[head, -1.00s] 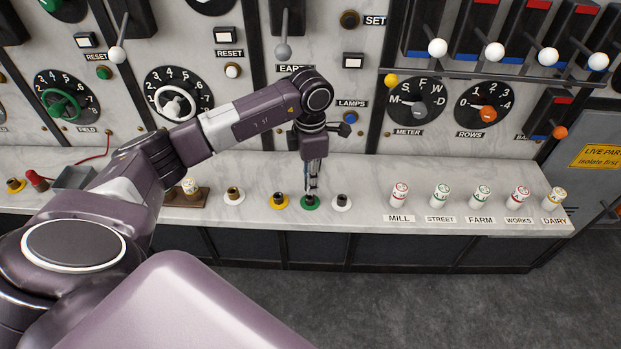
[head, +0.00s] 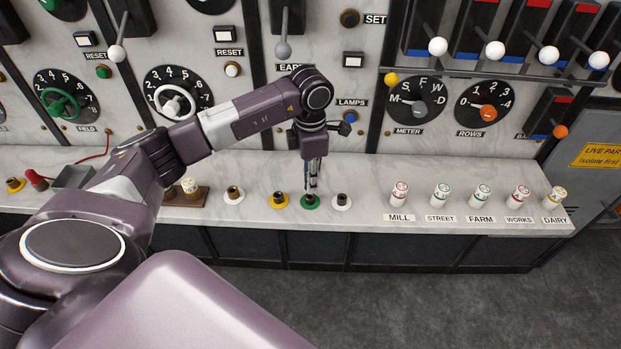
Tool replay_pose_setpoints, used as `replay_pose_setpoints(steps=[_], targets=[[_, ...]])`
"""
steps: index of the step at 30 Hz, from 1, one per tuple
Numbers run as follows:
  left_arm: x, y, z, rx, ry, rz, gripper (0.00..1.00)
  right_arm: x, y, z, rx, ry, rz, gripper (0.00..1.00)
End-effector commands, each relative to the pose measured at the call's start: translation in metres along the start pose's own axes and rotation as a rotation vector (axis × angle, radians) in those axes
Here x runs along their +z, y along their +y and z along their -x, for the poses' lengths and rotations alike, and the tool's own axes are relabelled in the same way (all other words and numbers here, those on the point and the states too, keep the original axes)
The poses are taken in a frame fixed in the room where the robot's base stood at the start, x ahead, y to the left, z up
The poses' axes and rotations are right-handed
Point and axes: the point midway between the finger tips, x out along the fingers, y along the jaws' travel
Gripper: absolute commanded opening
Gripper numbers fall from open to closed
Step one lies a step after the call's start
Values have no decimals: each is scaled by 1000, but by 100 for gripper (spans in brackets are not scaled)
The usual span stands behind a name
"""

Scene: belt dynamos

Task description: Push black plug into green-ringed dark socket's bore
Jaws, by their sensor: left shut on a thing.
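The green-ringed dark socket (head: 310,203) sits on the pale marble ledge, between a yellow-ringed socket and a white-ringed dark one. My left gripper (head: 311,186) points straight down directly over the green-ringed socket, its fingertips at or just above the socket's top. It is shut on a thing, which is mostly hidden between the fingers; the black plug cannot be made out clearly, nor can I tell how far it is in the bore. My right gripper is not in view.
The yellow-ringed socket (head: 279,200) stands close on the left and the white-ringed dark socket (head: 342,201) close on the right. A white-ringed brass socket (head: 233,195) is farther left. Labelled fuses, such as the MILL one (head: 399,194), stand right. The upright panel with levers is behind.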

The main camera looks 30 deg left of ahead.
Motion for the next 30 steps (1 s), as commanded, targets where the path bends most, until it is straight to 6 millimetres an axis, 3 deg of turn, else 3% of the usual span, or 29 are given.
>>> replay_pose_setpoints(steps=[30], targets=[[0, 0, 0, 1, 0, 0, 0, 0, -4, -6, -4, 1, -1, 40]])
